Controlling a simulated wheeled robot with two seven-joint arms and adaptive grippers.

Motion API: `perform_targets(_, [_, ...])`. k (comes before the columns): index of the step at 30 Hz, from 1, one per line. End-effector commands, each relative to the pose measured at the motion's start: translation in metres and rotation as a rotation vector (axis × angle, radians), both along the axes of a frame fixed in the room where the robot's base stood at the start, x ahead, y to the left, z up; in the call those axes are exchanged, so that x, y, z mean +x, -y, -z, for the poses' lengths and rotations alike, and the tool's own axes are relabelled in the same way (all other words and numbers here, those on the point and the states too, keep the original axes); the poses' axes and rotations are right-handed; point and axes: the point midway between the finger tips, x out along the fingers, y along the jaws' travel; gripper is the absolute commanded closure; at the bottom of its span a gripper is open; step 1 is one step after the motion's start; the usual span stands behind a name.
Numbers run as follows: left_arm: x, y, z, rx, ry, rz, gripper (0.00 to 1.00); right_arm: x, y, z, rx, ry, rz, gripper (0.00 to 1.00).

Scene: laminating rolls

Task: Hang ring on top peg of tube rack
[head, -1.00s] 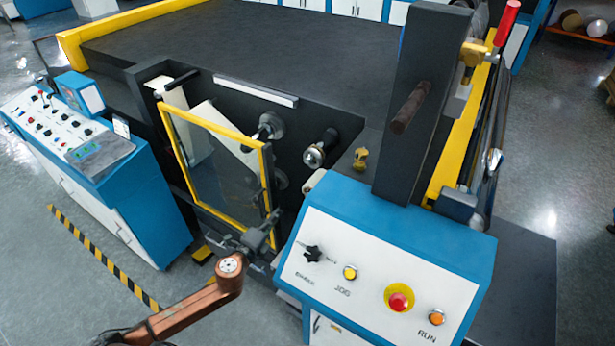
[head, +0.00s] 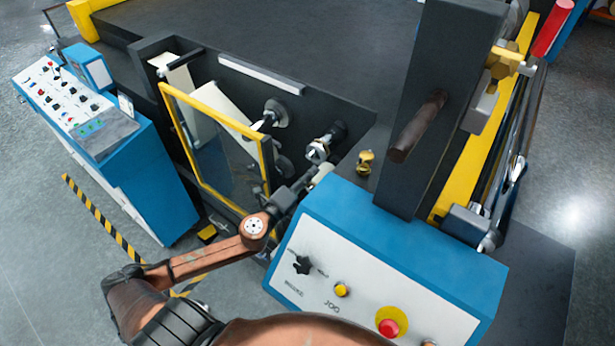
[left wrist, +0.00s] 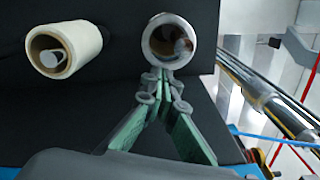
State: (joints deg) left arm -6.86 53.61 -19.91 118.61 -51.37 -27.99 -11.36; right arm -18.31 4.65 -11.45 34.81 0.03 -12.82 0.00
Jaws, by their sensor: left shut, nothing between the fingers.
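A silver ring-shaped end on a shaft (head: 319,150) sticks out of the machine's dark side wall. In the left wrist view a silver ring-like tube end (left wrist: 168,42) is straight ahead, with a hollow, shiny inside. My left gripper (head: 312,178) is shut and empty, close to the wall just below the silver end. In the left wrist view its green-sided fingers (left wrist: 160,76) meet just under the ring's lower rim; contact cannot be told. A brown peg (head: 418,127) sticks out from a dark upright post (head: 455,80). I cannot identify a separate tube rack. My right gripper is out of view.
A white roll (left wrist: 65,48) is left of the silver end. A yellow-framed clear guard (head: 215,150) stands left of my left gripper. A blue control box (head: 400,265) with buttons is close on the right. A small brass part (head: 366,161) sits near the post's foot.

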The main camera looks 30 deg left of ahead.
Motion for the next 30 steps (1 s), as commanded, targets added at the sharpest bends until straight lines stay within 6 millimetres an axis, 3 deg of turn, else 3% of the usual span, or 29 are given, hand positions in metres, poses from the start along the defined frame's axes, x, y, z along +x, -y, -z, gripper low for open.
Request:
perform_targets(11, [0.035, 0.003, 0.000, 0.000, 0.000, 0.000, 1.00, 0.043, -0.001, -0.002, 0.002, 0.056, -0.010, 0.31])
perform_targets(24, [0.048, 0.004, 0.001, -0.001, -0.001, 0.000, 1.00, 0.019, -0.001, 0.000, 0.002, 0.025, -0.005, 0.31])
perform_targets(30, [0.048, 0.003, 0.001, -0.001, -0.001, -0.001, 1.00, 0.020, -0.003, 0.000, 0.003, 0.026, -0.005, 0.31])
